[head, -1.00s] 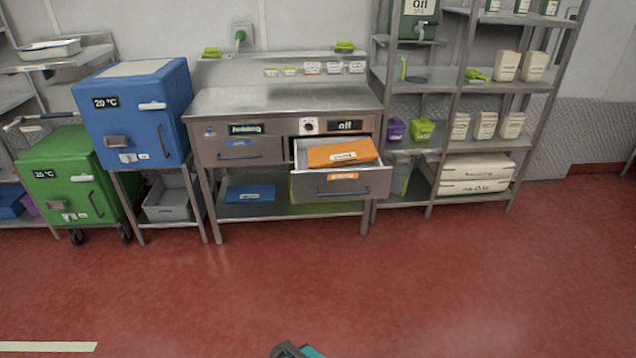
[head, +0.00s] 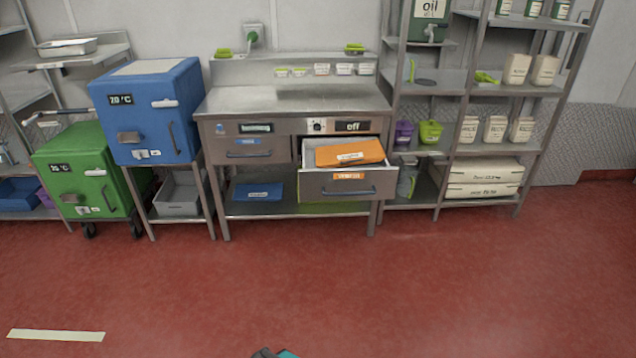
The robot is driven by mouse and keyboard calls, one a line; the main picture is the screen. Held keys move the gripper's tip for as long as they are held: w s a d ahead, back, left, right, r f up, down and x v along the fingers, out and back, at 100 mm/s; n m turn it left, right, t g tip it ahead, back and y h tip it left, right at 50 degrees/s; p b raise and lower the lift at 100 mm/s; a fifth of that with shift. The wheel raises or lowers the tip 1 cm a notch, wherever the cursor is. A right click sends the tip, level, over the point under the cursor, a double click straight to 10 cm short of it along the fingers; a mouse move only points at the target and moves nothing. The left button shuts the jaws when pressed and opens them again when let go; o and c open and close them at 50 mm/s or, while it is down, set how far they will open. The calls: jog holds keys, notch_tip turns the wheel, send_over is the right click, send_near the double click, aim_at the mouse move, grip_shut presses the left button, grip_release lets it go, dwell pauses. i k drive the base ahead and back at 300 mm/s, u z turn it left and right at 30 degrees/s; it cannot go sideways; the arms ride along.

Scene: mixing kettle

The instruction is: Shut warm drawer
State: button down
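The warm drawer (head: 340,190) is the right-hand drawer of the steel bench (head: 290,100). It is pulled out, with an orange label and a dark bar handle on its front. An orange box (head: 349,152) with a white label lies inside it. A knob and a display reading "off" (head: 352,126) sit above it. Only a small dark and teal tip of my arm (head: 275,353) shows at the bottom edge. My gripper's fingers cannot be made out, and it is far from the drawer.
The left drawer (head: 248,152) is shut. A blue box (head: 257,192) lies on the bench's lower shelf. Blue (head: 155,105) and green (head: 85,170) cabinets stand left, and a loaded shelf rack (head: 455,110) stands right. The red floor (head: 400,290) before the bench is clear.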

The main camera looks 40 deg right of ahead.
aim_at(376, 180)
jog(key=i, duration=1)
jog(key=u, duration=0.05)
